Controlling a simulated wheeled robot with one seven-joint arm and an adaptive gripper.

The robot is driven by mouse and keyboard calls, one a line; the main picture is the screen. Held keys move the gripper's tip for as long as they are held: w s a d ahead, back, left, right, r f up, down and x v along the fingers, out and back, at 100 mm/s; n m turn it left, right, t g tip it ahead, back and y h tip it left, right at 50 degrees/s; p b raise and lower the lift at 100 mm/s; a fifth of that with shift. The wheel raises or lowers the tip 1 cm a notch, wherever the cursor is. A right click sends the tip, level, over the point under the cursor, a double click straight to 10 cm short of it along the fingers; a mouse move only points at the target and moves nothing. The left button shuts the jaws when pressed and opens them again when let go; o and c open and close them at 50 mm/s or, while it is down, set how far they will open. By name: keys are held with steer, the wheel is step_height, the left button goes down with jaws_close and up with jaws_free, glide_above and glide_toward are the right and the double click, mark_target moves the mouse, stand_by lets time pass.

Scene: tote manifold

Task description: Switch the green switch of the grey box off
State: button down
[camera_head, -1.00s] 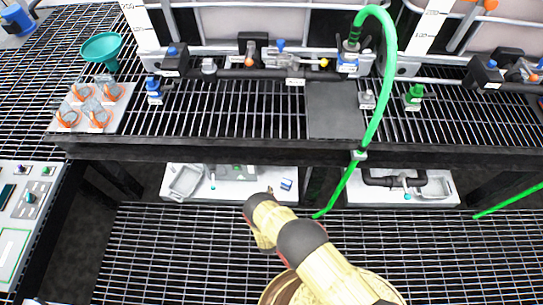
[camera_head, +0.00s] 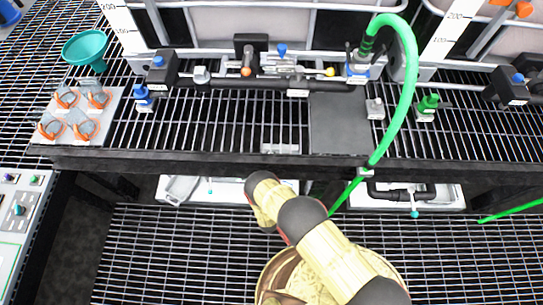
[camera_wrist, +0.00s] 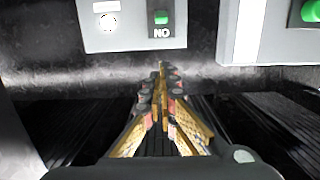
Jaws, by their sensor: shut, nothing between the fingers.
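In the wrist view the grey box (camera_wrist: 130,38) hangs at the top of the picture, cut off by the frame. Its small green switch (camera_wrist: 161,17) sits in a dark surround, with lettering below that reads upside down as ON. My gripper (camera_wrist: 160,72) is shut and empty. Its fingertips point up the picture toward the box, just below the switch's side of it. I cannot tell whether they touch the box. In the head view my arm reaches under the shelf edge, and the gripper and the grey box's switch are hidden there.
A second grey box (camera_wrist: 275,35) with a larger green knob (camera_wrist: 311,11) is close on the right in the wrist view. In the head view the dark shelf edge (camera_head: 220,164) lies above my arm. A green hose (camera_head: 404,95) hangs to the right. A control panel (camera_head: 14,225) stands at far left.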

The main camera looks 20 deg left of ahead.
steer(key=b+x, duration=0.3)
steer(key=x, duration=0.7)
steer(key=shift+d+f+b, duration=0.1)
steer(key=shift+f+b, duration=0.05)
steer(key=shift+b, duration=0.25)
steer(key=shift+s+d+f+b, duration=0.1)
steer(key=shift+s+f+b, duration=0.2)
steer(key=shift+f, duration=0.3)
steer(key=shift+s+f+b, duration=0.25)
steer(key=shift+f, duration=0.35)
steer(key=shift+s+d+f, duration=0.1)
steer(key=shift+s+f, duration=0.2)
steer(key=shift+f, duration=0.2)
